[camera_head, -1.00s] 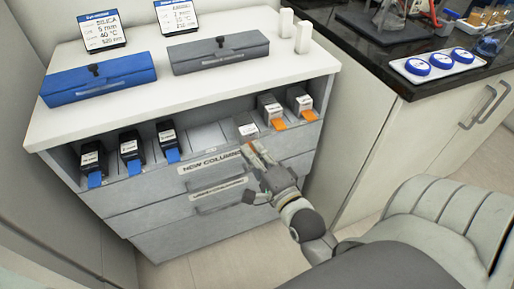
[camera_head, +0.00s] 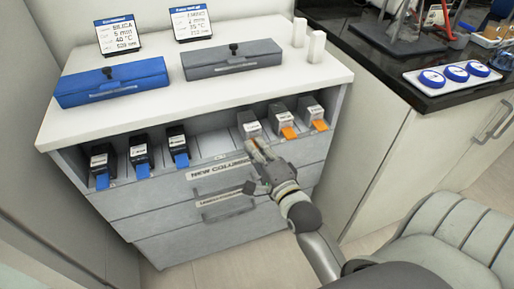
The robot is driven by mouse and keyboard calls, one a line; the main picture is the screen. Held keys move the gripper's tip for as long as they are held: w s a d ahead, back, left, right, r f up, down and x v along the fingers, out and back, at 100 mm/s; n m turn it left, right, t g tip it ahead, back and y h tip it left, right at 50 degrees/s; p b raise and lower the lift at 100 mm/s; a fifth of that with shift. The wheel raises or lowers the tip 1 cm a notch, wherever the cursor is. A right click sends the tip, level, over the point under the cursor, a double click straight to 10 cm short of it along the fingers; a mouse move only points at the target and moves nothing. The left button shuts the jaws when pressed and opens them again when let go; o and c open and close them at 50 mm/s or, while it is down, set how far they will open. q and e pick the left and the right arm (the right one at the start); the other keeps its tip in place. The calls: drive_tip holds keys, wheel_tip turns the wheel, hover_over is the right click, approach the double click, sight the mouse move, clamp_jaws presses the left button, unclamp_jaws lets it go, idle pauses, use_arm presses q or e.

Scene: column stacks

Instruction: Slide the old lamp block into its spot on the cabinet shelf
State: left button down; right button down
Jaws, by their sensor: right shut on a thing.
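The old lamp block (camera_head: 249,121), grey with a white front label, sits in the open cabinet shelf, left of two similar blocks. My right gripper (camera_head: 260,149) is shut on its front end, coming from the lower right. The fingers hide the front end below the label. The grey-toned block with an orange tab (camera_head: 281,118) stands just to its right, and another orange-tabbed block (camera_head: 311,112) is at the right end. The cabinet shelf (camera_head: 212,143) shows an empty slot left of the held block. My left gripper is not in view.
Three black blocks with blue tabs (camera_head: 140,155) fill the shelf's left side. A drawer labelled new columns (camera_head: 160,196) lies below. A blue case (camera_head: 112,84) and a grey case (camera_head: 231,60) lie on top. A dark counter with a white tray (camera_head: 428,90) is at right.

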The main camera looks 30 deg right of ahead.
idle(0.3)
drive_tip(key=c, duration=1.5)
unclamp_jaws()
drive_tip(key=shift+f, duration=0.1)
drive_tip(key=shift+s, duration=0.1)
drive_tip(key=s, duration=0.4)
drive_tip(key=s+a, duration=0.1)
drive_tip(key=s, duration=0.6)
drive_tip(key=shift+s+a, duration=0.2)
drive_tip(key=shift+s, duration=0.15)
drive_tip(key=shift+f, duration=0.15)
